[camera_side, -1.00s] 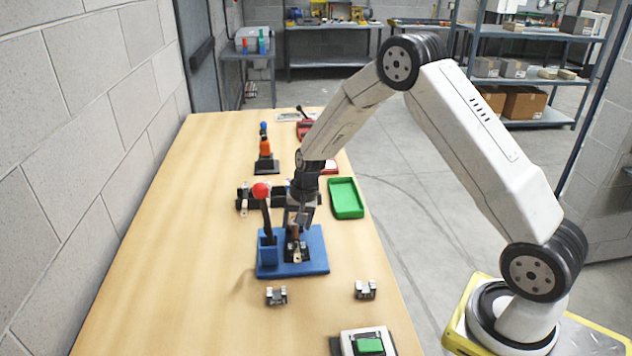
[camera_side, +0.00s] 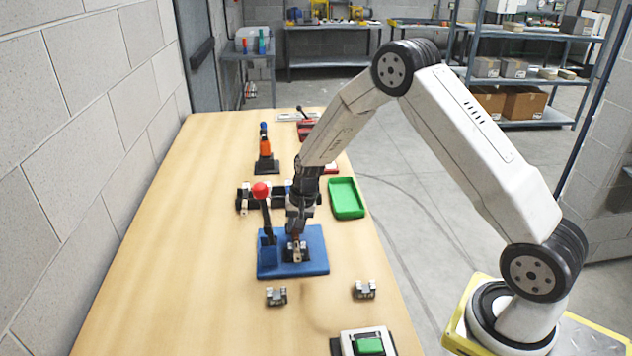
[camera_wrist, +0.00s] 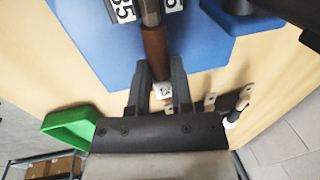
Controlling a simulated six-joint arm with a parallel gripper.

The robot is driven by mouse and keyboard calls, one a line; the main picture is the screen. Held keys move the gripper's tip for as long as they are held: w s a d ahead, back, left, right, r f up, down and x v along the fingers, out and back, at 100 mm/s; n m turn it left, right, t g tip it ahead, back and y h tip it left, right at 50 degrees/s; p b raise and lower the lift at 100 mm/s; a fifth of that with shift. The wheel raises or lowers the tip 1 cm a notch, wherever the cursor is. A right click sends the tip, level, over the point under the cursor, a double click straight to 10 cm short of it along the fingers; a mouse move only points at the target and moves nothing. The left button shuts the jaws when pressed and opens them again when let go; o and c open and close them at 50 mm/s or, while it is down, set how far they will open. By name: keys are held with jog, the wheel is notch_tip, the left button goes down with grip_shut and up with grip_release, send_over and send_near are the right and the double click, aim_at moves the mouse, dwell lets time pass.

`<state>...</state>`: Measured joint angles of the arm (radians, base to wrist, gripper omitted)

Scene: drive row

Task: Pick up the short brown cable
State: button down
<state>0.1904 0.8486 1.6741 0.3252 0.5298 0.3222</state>
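The short brown cable (camera_wrist: 155,55) runs lengthwise in the wrist view, with a pale marked end between the fingers. In the side view it is a small brown piece, partly hidden under my gripper. The cable is over the blue base (camera_side: 318,262), which also shows in the wrist view (camera_wrist: 205,60). My gripper (camera_side: 297,237) points down at it from above. In the wrist view my gripper's fingers (camera_wrist: 160,66) lie on either side of the cable. I cannot tell whether they press on it.
A lever with a red knob (camera_side: 261,190) stands on the base's left side. A green tray (camera_side: 346,198) is to the right. Two small grey clips (camera_side: 276,296) (camera_side: 365,289) sit in front. An orange-and-black device (camera_side: 265,150) stands behind. The table's left side is clear.

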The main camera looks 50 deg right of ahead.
jog(key=shift+r, duration=0.15)
jog(key=shift+r, duration=0.8)
jog(key=s+a+r, duration=0.1)
jog(key=s+r, duration=1)
jog(key=s, duration=0.3)
jog(key=shift+a, duration=0.25)
jog(key=shift+w+d, duration=0.1)
jog(key=shift+w, duration=0.05)
